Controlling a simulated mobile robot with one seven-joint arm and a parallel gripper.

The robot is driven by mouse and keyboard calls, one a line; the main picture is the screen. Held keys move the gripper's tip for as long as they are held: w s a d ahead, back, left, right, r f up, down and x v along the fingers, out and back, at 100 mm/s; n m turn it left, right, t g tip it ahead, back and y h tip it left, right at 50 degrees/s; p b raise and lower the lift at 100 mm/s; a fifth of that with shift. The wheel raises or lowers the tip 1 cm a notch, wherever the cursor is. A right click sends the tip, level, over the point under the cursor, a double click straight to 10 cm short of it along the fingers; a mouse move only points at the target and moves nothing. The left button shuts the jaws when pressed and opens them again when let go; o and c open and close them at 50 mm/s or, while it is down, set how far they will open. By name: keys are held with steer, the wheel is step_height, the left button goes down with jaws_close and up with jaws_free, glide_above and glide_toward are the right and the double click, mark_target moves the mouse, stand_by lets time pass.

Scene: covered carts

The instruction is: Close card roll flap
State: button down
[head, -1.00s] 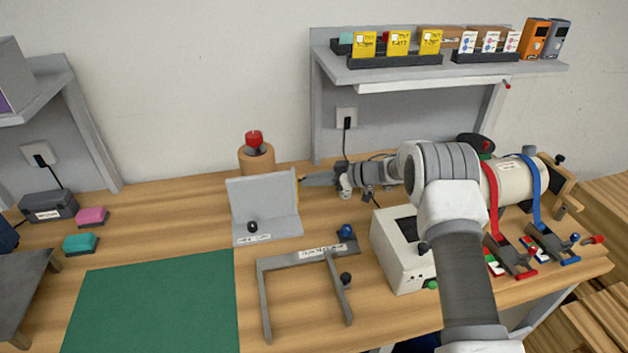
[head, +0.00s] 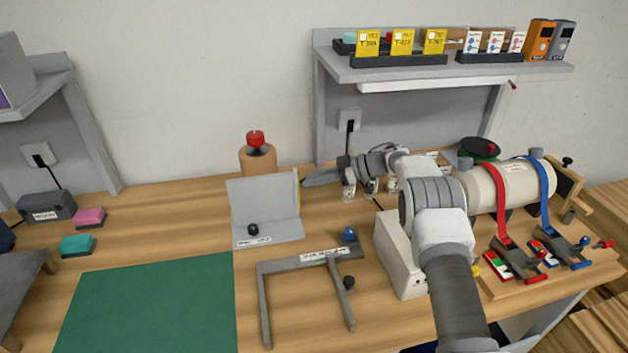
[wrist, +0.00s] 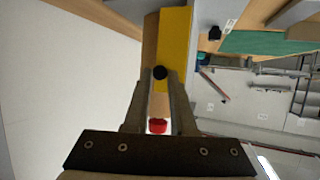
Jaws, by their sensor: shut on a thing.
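A brown card roll (head: 257,162) with a red knob (head: 255,138) stands upright behind a grey angled stand (head: 264,205). A yellow panel (head: 297,190) shows edge-on at the stand's right side. In the wrist view, the yellow panel (wrist: 176,40) carries a small black knob (wrist: 160,72), and the red knob (wrist: 157,126) shows between the fingers. My gripper (wrist: 159,76) is shut on the black knob. In the head view, my gripper (head: 306,182) reaches in from the right, at the yellow panel. The roll's far side is hidden.
A grey U-shaped frame (head: 262,300) lies in front of the stand, and a white box (head: 393,260) stands to its right under my arm. A strapped cream cylinder (head: 485,192) is further right. A shelf (head: 400,75) hangs behind. The green mat (head: 150,310) is clear.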

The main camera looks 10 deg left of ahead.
steer(key=shift+a, duration=0.1)
steer(key=c, duration=0.8)
jaws_free()
steer(key=shift+o, duration=0.2)
steer(key=b+v, duration=0.1)
steer(key=v, duration=1.6)
steer(key=shift+d, duration=0.25)
